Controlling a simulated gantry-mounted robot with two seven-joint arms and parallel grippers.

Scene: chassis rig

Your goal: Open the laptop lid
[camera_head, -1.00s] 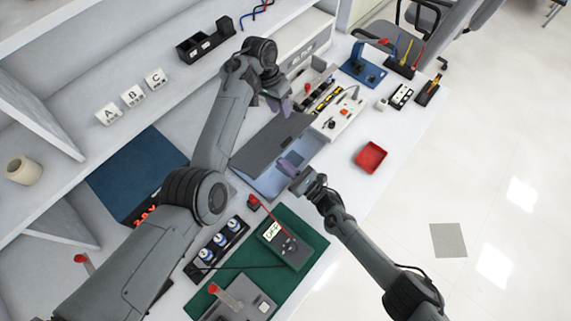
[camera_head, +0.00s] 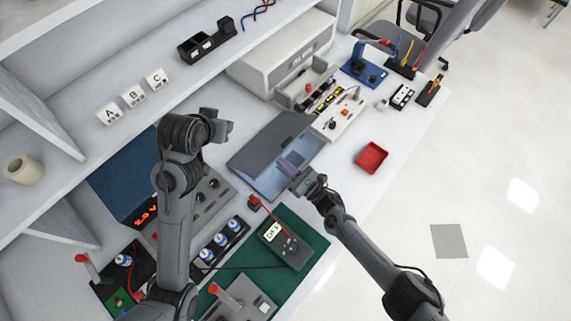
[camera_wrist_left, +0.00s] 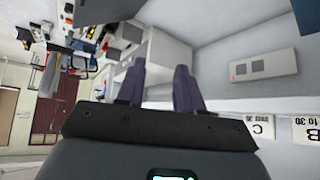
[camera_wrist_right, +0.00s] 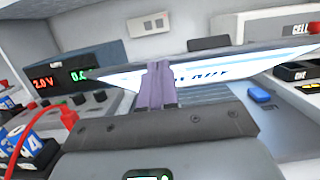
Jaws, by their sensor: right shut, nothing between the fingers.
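The laptop lies mid-bench in the head view, its dark grey lid (camera_head: 268,140) tilted up partway over the pale blue-grey base (camera_head: 268,186). My right gripper (camera_head: 288,166) is shut and empty at the laptop's front, with its fingertips in the gap between lid and base. In the right wrist view its fingers (camera_wrist_right: 157,82) are together in front of the bright screen (camera_wrist_right: 195,74), above the keyboard base (camera_wrist_right: 215,110). I cannot tell whether they touch the lid. My left gripper (camera_wrist_left: 160,70) is open and empty; in the head view it is left of the laptop, well apart from it.
A red tray (camera_head: 371,157) is right of the laptop. A white box with controls (camera_head: 340,118) stands behind it. A green mat (camera_head: 305,225) with a meter (camera_head: 285,245) is in front, and a power supply (camera_head: 203,195) is at left. The shelf (camera_head: 150,110) runs along the back.

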